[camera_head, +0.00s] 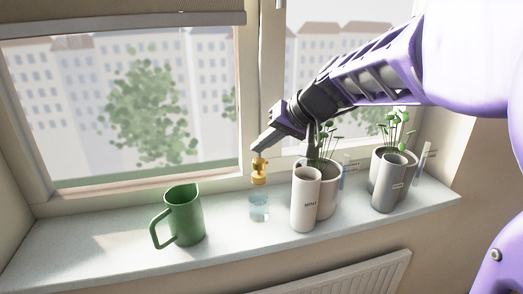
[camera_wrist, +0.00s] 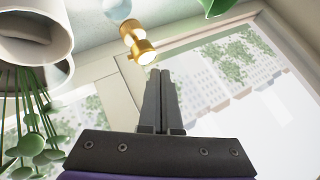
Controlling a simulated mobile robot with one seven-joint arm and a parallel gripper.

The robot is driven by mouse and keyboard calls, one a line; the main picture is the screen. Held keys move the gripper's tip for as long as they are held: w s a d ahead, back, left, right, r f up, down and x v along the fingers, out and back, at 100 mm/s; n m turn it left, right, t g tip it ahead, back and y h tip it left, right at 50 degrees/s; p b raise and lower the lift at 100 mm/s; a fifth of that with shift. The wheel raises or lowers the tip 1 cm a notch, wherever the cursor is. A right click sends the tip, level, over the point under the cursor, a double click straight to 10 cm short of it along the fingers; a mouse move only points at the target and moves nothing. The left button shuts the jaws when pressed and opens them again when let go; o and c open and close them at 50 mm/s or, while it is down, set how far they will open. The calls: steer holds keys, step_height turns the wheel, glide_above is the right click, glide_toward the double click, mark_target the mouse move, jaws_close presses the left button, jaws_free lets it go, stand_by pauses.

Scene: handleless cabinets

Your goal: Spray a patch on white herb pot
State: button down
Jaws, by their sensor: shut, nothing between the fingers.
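A spray bottle with a clear bluish body (camera_head: 259,208) and a gold head (camera_head: 260,170) stands upright on the window sill. Its gold head also shows in the wrist view (camera_wrist: 138,42), just past my fingertips. My gripper (camera_head: 257,149) is shut and empty, with its fingertips at the top of the gold head; I cannot tell whether they touch it. The closed fingers show in the wrist view (camera_wrist: 160,74).
A green jug (camera_head: 184,214) stands left of the bottle, with bare sill between. A grey herb pot (camera_head: 387,188) with sprouts stands right of the white one. The window is behind, and a radiator (camera_head: 340,276) is below the sill (camera_head: 110,250).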

mark_target(262, 162)
steer(key=shift+f, duration=0.15)
stand_by(0.4)
steer(key=shift+f, duration=0.35)
steer(key=shift+f, duration=0.65)
stand_by(0.8)
steer(key=shift+r, duration=0.1)
steer(key=shift+r+p, duration=0.7)
steer(key=shift+r, duration=0.35)
step_height(262, 162, up, 6)
steer(key=p, duration=0.3)
steer(key=shift+p, duration=0.3)
